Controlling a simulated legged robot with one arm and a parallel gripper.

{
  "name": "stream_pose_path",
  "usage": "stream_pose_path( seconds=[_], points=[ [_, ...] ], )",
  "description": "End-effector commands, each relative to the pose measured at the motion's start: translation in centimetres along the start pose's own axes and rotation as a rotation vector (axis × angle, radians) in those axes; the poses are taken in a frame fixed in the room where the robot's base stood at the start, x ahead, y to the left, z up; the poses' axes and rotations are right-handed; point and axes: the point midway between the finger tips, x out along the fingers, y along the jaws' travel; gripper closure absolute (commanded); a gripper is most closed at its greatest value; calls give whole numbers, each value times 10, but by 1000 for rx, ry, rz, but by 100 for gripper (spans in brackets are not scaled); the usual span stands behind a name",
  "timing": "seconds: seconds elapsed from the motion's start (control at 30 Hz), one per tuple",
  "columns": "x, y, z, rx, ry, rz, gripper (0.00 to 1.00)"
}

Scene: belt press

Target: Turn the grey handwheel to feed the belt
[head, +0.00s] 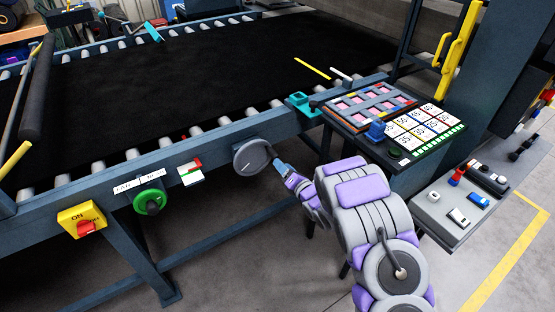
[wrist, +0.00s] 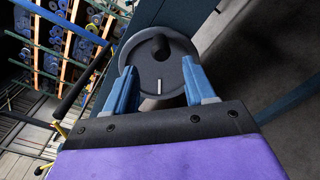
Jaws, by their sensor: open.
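The grey handwheel (head: 252,157) is a round disc on the front rail of the roller table, right of the green knob. It shows a small white mark and a dark knob. In the wrist view the handwheel (wrist: 158,82) lies straight ahead, with its dark knob near the top and the white mark low. My gripper (head: 277,163) is at the right edge of the wheel. In the wrist view my gripper's blue fingers (wrist: 160,75) are spread apart over the wheel's face, with the knob between and beyond their tips. Contact cannot be told. The black belt (head: 210,75) lies on the rollers.
A yellow box with a red ON switch (head: 82,221) and a green knob (head: 150,201) sit left along the rail. A red-and-white piece (head: 191,172) is nearer the wheel. Panels with coloured tiles (head: 420,130) and a grey switch box (head: 453,208) stand to the right.

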Motion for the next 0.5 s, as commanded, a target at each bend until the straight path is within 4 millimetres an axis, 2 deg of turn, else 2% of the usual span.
stream_pose_path(
  seconds=[0.2,0.4,0.5],
  points=[
    [-44,-2,-1,1,4,-7,45],
    [-76,-1,-2,0,4,-4,45],
    [-85,-1,-2,-1,3,-4,45]
  ],
)
